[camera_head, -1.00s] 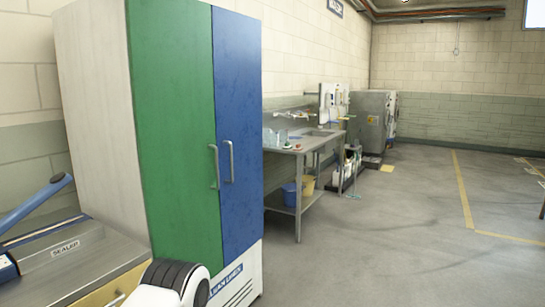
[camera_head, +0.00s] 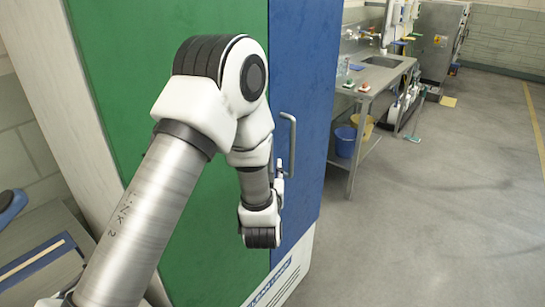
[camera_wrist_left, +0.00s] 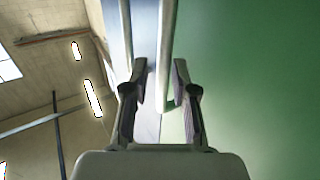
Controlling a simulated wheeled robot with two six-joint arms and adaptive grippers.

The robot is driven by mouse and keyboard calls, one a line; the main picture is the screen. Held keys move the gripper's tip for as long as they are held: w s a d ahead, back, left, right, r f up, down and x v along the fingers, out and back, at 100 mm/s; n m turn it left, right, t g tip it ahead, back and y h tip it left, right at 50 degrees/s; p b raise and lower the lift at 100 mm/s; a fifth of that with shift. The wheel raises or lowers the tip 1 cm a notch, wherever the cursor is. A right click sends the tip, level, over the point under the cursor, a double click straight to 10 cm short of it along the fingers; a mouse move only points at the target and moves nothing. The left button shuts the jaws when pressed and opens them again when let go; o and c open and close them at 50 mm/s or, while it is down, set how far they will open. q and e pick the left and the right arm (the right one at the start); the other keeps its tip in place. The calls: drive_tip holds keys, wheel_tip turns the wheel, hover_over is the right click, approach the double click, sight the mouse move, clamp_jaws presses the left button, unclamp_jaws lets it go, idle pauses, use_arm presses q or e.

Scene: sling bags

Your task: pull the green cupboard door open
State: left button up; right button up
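The green cupboard door (camera_head: 130,70) is shut, flush beside the blue door. Its handle is hidden behind my left arm in the head view. In the left wrist view, the green door (camera_wrist_left: 255,70) fills the right side, and its upright metal handle (camera_wrist_left: 166,55) runs between the fingertips. My left gripper (camera_wrist_left: 160,80) is open, with one finger on each side of that handle; I cannot tell whether either finger touches it. In the head view, my left wrist is in front of the green door near its right edge. My right gripper is not in view.
The blue door (camera_head: 305,70) with its own handle (camera_head: 290,140) is just right of my left wrist. A steel bench (camera_head: 375,80) with buckets beneath stands beyond. The floor (camera_head: 430,210) right of the cupboard is clear. A counter is at lower left.

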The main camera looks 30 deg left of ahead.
use_arm(q)
drive_tip(key=x, duration=0.1)
drive_tip(key=p+x, duration=0.1)
drive_tip(key=x, duration=0.1)
drive_tip(key=shift+a+r, duration=0.25)
drive_tip(key=shift+a, duration=0.05)
drive_tip(key=shift+w, duration=0.15)
drive_tip(key=c, duration=0.4)
clamp_jaws()
drive_tip(key=shift+d, duration=0.1)
